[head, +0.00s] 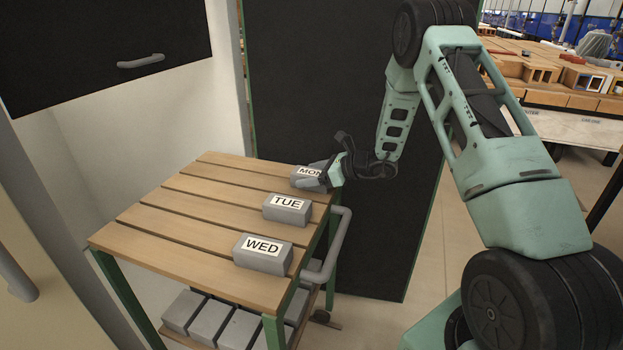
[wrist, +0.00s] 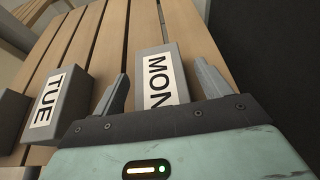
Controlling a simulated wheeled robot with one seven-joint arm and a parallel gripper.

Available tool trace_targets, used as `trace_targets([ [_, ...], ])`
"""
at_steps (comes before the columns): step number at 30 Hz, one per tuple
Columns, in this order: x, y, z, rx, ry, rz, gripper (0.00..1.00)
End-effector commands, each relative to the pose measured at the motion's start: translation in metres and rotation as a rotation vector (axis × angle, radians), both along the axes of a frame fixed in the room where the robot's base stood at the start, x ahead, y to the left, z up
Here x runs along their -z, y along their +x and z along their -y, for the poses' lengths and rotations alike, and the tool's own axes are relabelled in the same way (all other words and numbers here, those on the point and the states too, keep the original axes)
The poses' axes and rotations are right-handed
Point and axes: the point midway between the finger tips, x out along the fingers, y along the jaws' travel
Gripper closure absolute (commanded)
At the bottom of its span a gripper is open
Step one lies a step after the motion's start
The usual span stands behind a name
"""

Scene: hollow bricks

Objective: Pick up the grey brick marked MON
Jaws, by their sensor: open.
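The grey brick marked MON (head: 305,172) lies at the far right end of the slatted wooden cart top, its white label partly hidden by my gripper in the head view. My gripper (head: 323,173) is at this brick. In the wrist view the MON brick (wrist: 154,66) lies between the two spread fingers of my gripper (wrist: 165,82), with a gap visible on each side. The gripper is open. The near end of the brick is hidden behind the gripper body.
The TUE brick (head: 287,209) and the WED brick (head: 263,254) stand in a row along the right edge of the cart top (head: 190,215). The TUE brick shows left of my gripper in the wrist view (wrist: 54,102). A grey handle (head: 335,245) sticks out from the cart's right side. Several bricks lie on the lower shelf.

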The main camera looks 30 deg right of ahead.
Motion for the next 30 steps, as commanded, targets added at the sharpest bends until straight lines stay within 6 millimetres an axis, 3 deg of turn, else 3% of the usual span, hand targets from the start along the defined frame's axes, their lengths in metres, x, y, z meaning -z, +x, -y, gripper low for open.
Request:
trace_targets([
  [7, 0.001, 0.001, -0.001, 0.001, 0.000, 0.000, 0.26],
  [12, 0.001, 0.001, -0.001, 0.001, 0.000, 0.000, 0.74],
  [14, 0.001, 0.001, 0.000, 0.001, 0.000, 0.000, 0.88],
  [23, -0.007, 0.002, 0.000, 0.001, 0.000, 0.005, 0.88],
  [30, -0.047, 0.002, 0.000, 0.001, -0.003, 0.008, 0.88],
])
